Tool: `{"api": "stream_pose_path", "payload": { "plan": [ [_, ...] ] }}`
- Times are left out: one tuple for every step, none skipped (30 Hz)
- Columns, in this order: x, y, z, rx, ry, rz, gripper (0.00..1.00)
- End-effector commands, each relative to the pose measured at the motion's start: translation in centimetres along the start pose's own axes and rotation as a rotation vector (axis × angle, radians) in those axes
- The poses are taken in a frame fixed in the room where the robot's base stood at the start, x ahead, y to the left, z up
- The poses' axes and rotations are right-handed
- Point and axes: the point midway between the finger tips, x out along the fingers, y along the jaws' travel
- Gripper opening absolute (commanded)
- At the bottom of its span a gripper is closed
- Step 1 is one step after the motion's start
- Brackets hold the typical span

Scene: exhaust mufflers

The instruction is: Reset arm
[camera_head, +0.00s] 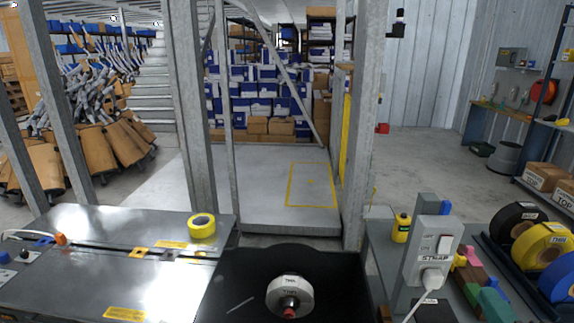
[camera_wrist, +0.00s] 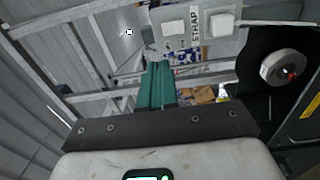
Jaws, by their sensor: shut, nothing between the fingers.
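My gripper (camera_wrist: 158,68) shows in the wrist view as two teal fingers pressed side by side, shut and empty. It points up the picture, with the grey STRAP box (camera_wrist: 197,28) ahead of it and a little to the right. I cannot make out my gripper for sure in the head view.
In the head view, the grey STRAP box (camera_head: 426,245) stands over the right bench. A white tape roll (camera_head: 288,295) sits in the black bin at bottom centre. A yellow roll (camera_head: 201,225) lies on the metal table. Steel posts (camera_head: 362,130) stand ahead; the floor beyond is mostly clear.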

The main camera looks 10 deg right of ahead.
Motion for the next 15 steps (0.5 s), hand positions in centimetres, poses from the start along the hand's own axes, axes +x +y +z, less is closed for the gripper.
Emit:
{"api": "stream_pose_path", "payload": {
  "plan": [
    [0.0, -0.9, -0.3, 0.031, 0.005, -0.034, 0.00],
    [0.0, -1.7, -0.5, 0.060, 0.008, -0.065, 0.00],
    [-0.1, -3.1, -0.8, 0.109, 0.010, -0.117, 0.00],
    [-0.3, -4.4, -1.1, 0.156, 0.009, -0.167, 0.00],
    [-0.6, -5.8, -1.4, 0.208, 0.006, -0.222, 0.00],
    [-1.0, -7.9, -2.0, 0.286, -0.004, -0.307, 0.00],
    [-1.5, -9.6, -2.4, 0.348, -0.018, -0.375, 0.00],
    [-2.1, -11.2, -2.8, 0.409, -0.037, -0.445, 0.00],
    [-3.2, -13.5, -3.2, 0.491, -0.073, -0.539, 0.00],
    [-4.0, -15.0, -3.6, 0.549, -0.104, -0.606, 0.00],
    [-4.9, -16.5, -3.9, 0.605, -0.141, -0.673, 0.00],
    [-6.3, -18.5, -4.3, 0.676, -0.199, -0.760, 0.00],
    [-7.5, -19.9, -4.6, 0.726, -0.248, -0.823, 0.00],
    [-8.7, -21.1, -4.8, 0.773, -0.302, -0.883, 0.00],
    [-10.3, -22.7, -5.0, 0.829, -0.379, -0.957, 0.00]
  ]
}}
